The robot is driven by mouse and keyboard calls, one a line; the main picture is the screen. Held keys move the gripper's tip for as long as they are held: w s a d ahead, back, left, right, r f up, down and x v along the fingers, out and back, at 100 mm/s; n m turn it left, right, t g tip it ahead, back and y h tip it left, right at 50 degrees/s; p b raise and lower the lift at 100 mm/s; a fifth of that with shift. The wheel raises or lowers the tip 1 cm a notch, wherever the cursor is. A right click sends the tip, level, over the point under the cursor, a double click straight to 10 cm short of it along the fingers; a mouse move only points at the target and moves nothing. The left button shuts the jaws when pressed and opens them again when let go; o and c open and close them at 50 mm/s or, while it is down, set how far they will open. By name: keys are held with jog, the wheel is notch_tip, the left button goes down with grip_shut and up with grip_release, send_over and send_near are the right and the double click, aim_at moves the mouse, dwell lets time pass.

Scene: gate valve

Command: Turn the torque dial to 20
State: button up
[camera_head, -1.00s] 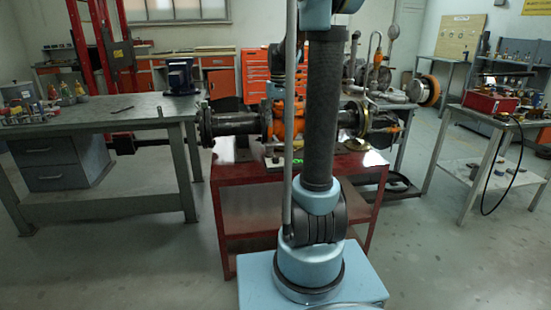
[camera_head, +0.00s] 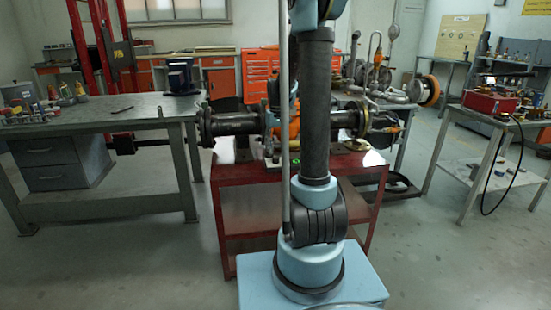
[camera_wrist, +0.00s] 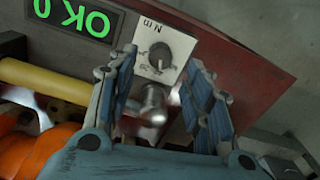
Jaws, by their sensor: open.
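The torque dial (camera_wrist: 159,56) is a dark round knob on a small white plate marked "N m" in the wrist view. Beside it, at the upper left, a black display (camera_wrist: 76,17) shows green characters that read OK and 0. My gripper (camera_wrist: 163,60) is open and empty, with one blue-padded finger to each side of the dial in the picture; whether the fingertips reach its depth I cannot tell. A shiny metal knob or stem (camera_wrist: 152,103) shows between the fingers.
The orange valve (camera_head: 294,122) with its dark pipe (camera_head: 235,126) lies on a red bench (camera_head: 236,195). In the wrist view a yellow bar (camera_wrist: 45,80) and orange valve body (camera_wrist: 30,150) are close to the left finger.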

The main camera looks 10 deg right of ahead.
aim_at(276, 157)
jog(key=shift+f, duration=2.75)
jog(key=shift+c, duration=0.5)
jog(key=c, duration=1)
